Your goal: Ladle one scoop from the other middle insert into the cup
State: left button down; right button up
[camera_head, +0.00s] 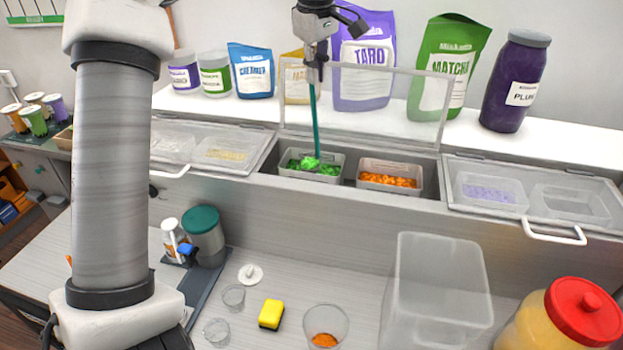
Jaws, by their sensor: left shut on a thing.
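My left gripper (318,66) is at the top centre, shut on the upper end of an upright ladle with a thin teal handle (315,120). The ladle's lower end reaches into the left middle insert (284,172), which holds green pieces, with a small green heap around it. Its bowl cannot be made out clearly. The right middle insert (390,191) holds orange pieces. A clear cup (342,318) stands on the counter at the bottom centre with some orange pieces at its bottom. My right gripper is not in view.
The clear lid (420,100) over the middle inserts is raised. Closed lids cover the left (255,145) and right (590,185) inserts. A clear bin (440,290), yellow sponge (271,314) and red-lidded jar (540,325) are near the cup. Pouches and jars line the back shelf.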

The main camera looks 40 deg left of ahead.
pick_arm(q)
notch_tip(320, 180, down, 5)
jog(key=b, duration=0.3)
jog(key=shift+w+d+f, duration=0.1)
jog(key=shift+w+f, duration=0.05)
dwell(1.0)
notch_tip(320, 180, up, 11)
jog(key=p, duration=0.6)
dwell(0.5)
dwell(0.9)
